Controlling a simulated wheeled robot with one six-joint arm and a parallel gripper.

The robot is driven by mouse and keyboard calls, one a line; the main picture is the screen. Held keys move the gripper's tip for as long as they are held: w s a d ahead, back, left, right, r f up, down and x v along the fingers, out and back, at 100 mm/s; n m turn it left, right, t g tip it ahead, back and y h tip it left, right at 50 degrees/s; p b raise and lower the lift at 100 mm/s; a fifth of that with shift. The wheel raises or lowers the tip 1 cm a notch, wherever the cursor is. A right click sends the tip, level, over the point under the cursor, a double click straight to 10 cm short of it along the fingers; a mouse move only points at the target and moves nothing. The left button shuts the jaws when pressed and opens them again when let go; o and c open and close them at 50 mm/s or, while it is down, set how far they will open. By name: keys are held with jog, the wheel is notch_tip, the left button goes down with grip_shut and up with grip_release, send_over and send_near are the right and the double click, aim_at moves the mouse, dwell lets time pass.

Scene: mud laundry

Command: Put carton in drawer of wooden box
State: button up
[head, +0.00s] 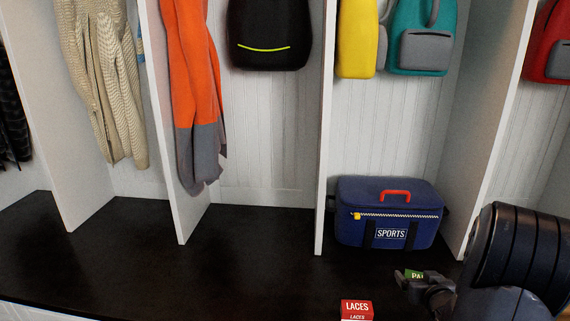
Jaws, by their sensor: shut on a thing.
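My gripper (420,285) is at the lower right, shut on a small green carton (413,274). Only the carton's top part shows, with white letters that start "PA"; the fingers hide the rest. The gripper is over the dark bench top, in front of the blue sports bag. I cannot tell how high the carton is above the bench. No wooden box and no drawer show in this view.
A red carton marked "LACES" (357,309) is at the bottom edge, left of my gripper. A blue sports bag (388,215) stands in the right cubby. White dividers (322,150) rise from the dark bench (230,255), which is clear at left and middle.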

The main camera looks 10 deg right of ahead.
jog(key=shift+n+y, duration=0.8)
jog(key=shift+y, duration=0.1)
jog(key=w+a, duration=0.1)
jog(key=a, duration=0.4)
jog(key=w+a, duration=0.1)
jog(key=a, duration=0.4)
jog(key=w+a+f, duration=0.1)
jog(key=a, duration=0.4)
jog(key=s+a+f+n+y, duration=0.15)
jog(key=s+a, duration=0.25)
jog(key=a, duration=0.9)
notch_tip(320, 180, up, 24)
jog(key=w+p, duration=0.2)
jog(key=p, duration=2.7)
jog(key=s+f, duration=0.4)
jog(key=f, duration=0.1)
jog(key=shift+a+t, duration=0.3)
jog(key=shift+d+m, duration=0.1)
jog(key=shift+m, duration=0.15)
